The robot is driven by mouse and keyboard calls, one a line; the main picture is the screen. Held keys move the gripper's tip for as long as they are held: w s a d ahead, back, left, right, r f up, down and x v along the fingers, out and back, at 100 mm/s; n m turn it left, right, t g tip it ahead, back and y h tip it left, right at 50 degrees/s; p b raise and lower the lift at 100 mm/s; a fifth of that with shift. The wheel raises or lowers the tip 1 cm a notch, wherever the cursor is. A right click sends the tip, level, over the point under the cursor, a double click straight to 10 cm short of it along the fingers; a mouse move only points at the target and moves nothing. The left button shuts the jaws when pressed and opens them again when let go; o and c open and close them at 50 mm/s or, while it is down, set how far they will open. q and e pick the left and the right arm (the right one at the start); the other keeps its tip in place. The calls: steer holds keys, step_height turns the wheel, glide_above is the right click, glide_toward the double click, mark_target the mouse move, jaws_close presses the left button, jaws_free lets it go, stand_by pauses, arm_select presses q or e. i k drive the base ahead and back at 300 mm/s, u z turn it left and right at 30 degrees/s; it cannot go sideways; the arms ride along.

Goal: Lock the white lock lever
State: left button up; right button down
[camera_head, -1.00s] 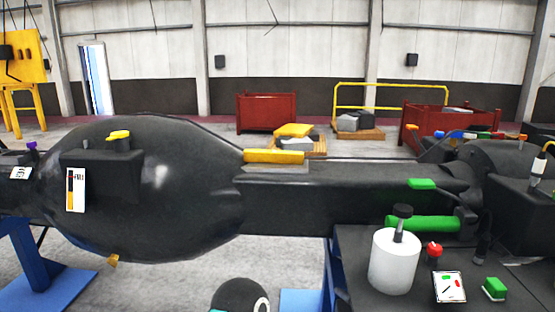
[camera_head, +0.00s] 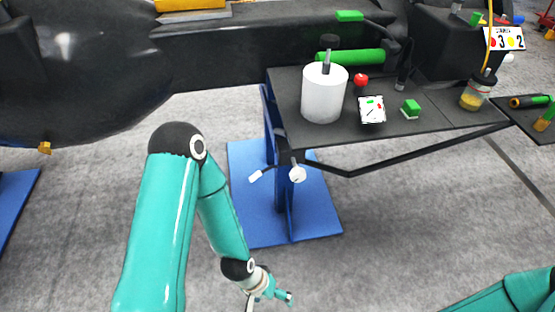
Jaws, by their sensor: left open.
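A lever with a small white grip (camera_head: 256,176) sticks out to the left from the blue stand's post, under the dark table. A white round knob (camera_head: 297,174) sits just right of it at the same post. I cannot tell from this view whether the two belong to one lever. My left gripper (camera_head: 272,298) is at the bottom edge, below and apart from both, with its fingers open and nothing visible between them. Its lower part is cut off by the frame. My right arm shows only at the bottom right corner; its gripper is out of view.
The dark table (camera_head: 300,140) carries a white cylinder (camera_head: 324,97), a red knob (camera_head: 361,79), a green block (camera_head: 411,107) and a jar (camera_head: 476,95). A blue stand (camera_head: 315,215) is below. A dark brace runs right under the table. Grey floor is open around it.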

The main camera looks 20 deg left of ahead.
mark_target(258, 175)
steer(key=z, duration=0.05)
steer(key=k, duration=0.6)
steer(key=u, duration=0.65)
steer(key=i, duration=1.75)
steer(key=z, duration=0.5)
